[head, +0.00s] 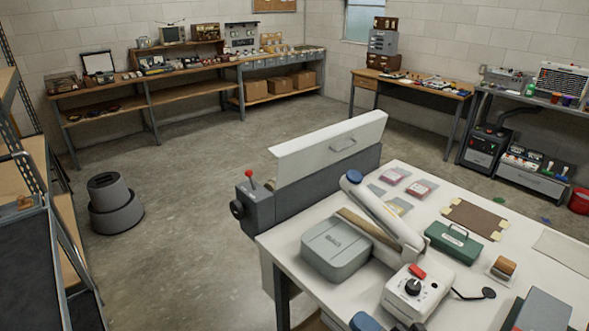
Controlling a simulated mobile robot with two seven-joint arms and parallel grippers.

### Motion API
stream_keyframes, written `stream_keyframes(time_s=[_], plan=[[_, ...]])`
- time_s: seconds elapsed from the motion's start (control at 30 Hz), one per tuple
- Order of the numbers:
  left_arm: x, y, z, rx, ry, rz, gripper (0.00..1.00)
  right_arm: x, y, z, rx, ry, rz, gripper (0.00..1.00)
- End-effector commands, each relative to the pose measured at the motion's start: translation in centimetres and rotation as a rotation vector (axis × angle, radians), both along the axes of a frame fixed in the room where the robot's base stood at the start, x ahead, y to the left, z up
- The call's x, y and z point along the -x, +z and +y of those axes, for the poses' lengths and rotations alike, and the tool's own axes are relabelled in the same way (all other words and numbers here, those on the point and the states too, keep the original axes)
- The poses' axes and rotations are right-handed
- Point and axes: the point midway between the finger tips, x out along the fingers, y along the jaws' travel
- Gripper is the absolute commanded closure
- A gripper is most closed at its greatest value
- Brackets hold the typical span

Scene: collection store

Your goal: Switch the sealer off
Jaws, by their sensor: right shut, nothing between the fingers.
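The sealer (411,291) stands near the front of the white table. Its control box is pale, with a black dial on top and a red switch (418,271) at the far edge. I cannot tell which way the switch is set. The sealer's long white arm (385,215) slants up and away to a blue end, above a tan strip. My right gripper (372,323) shows only in small part at the bottom edge, in front of and left of the control box. It is shut and empty, apart from the switch. My left gripper is out of view.
A grey-green lidded box (337,248) stands left of the sealer, and a green case (454,243) stands to its right. A black lever-like piece (474,294) sticks out beside the control box. A guillotine-like machine (320,170) stands along the table's left edge.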

Motion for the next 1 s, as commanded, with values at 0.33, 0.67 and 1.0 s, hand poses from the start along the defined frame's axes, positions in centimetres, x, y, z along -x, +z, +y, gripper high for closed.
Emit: stream_keyframes(time_s=[0.33,0.67,1.0], plan=[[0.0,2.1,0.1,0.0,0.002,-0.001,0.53,9.6,-16.4,-6.8,-0.883,-0.511,1.184,1.0],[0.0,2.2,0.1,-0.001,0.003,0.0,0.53,12.5,-18.9,-7.1,-1.026,-0.6,1.35,1.0],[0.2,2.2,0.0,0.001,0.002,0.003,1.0,12.5,-18.9,-7.1,-1.022,-0.598,1.346,1.0]])
